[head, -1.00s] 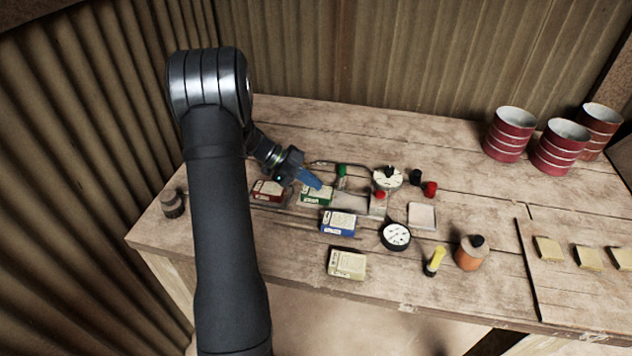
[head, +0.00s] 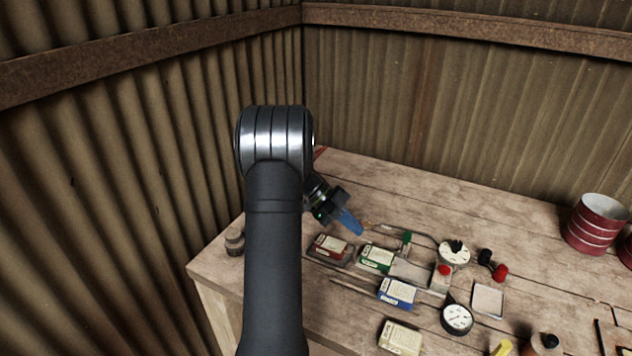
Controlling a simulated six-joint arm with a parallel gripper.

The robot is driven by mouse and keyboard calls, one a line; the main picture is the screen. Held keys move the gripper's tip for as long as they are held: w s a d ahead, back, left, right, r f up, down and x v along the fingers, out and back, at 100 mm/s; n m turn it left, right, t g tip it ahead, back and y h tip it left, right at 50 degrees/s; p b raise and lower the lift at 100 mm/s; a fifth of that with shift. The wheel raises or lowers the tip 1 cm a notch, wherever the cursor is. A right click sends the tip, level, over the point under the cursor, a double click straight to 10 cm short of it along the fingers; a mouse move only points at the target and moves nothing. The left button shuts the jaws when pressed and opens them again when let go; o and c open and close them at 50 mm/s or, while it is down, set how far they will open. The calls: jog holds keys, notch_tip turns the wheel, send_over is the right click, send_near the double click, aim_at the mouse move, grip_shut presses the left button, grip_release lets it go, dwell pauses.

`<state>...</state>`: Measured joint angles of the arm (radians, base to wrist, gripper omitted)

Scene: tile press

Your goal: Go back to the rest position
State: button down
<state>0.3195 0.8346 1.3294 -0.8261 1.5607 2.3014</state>
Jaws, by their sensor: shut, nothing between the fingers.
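My gripper (head: 358,230), with blue fingers, is shut and empty. It hangs over the left part of the wooden table (head: 440,185), just behind a red box (head: 331,249) and a green box (head: 376,258) in the picture. A blue box (head: 397,292) and a pale yellow box (head: 400,338) lie nearer the front. A flat metal press plate (head: 411,270) lies beside the green box, with a red knob (head: 445,270) and a white dial (head: 454,252) to its right. My forearm hides part of the table's left end.
A small dark jar (head: 234,241) stands at the table's left corner. A black-rimmed gauge (head: 457,318), a pale square tile (head: 488,299) and a red-ended dark tool (head: 492,266) lie to the right. A red can (head: 597,224) stands far right. The back middle of the table is clear.

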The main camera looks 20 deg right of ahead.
aim_at(374, 250)
jog(key=shift+d+r+x, duration=0.1)
jog(key=shift+r+x, duration=0.05)
jog(key=shift+x, duration=1.05)
jog(key=shift+d+r+x, duration=0.1)
jog(key=shift+x, duration=1.05)
jog(key=shift+d+r+x, duration=0.1)
jog(key=shift+r+x, duration=0.05)
jog(key=shift+x, duration=1.05)
